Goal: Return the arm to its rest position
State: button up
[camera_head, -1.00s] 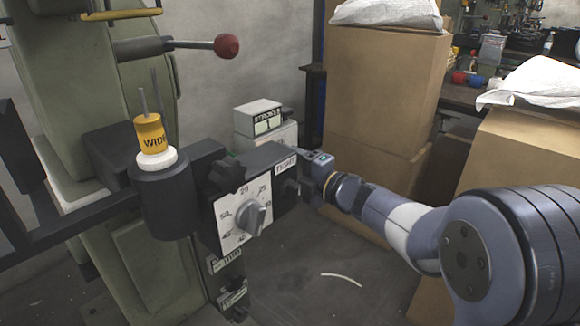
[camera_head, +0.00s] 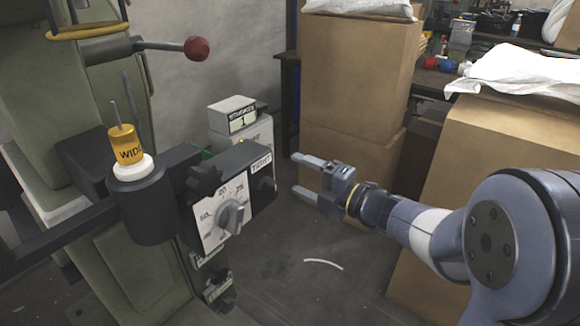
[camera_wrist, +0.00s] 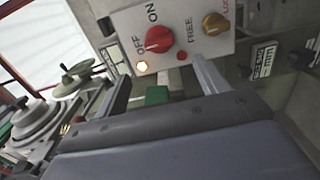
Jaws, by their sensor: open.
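My gripper (camera_head: 304,176) is open and empty in the head view, its two fingers pointing left at the press's dial box (camera_head: 228,200). A gap of floor and wall shows between the fingertips and the box. My arm reaches in from the right edge. In the wrist view my gripper's fingers (camera_wrist: 162,88) stand apart with nothing held between them. Beyond them is a panel (camera_wrist: 182,38) with a red OFF/ON knob (camera_wrist: 158,39), a yellow knob (camera_wrist: 215,24) and a lit lamp.
The green press (camera_head: 105,200) carries a yellow WIDE cylinder (camera_head: 126,146) and a red-ball lever (camera_head: 196,49). A counter box (camera_head: 232,114) stands behind the dial box. Cardboard boxes (camera_head: 360,75) stand behind my gripper, and another (camera_head: 510,140) beside my arm. Floor below is mostly clear.

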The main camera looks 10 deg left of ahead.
jog(key=shift+s+d, duration=0.15)
jog(key=b+x, duration=0.2)
jog(key=x, duration=0.9)
jog(key=shift+b, duration=0.3)
jog(key=shift+d, duration=0.1)
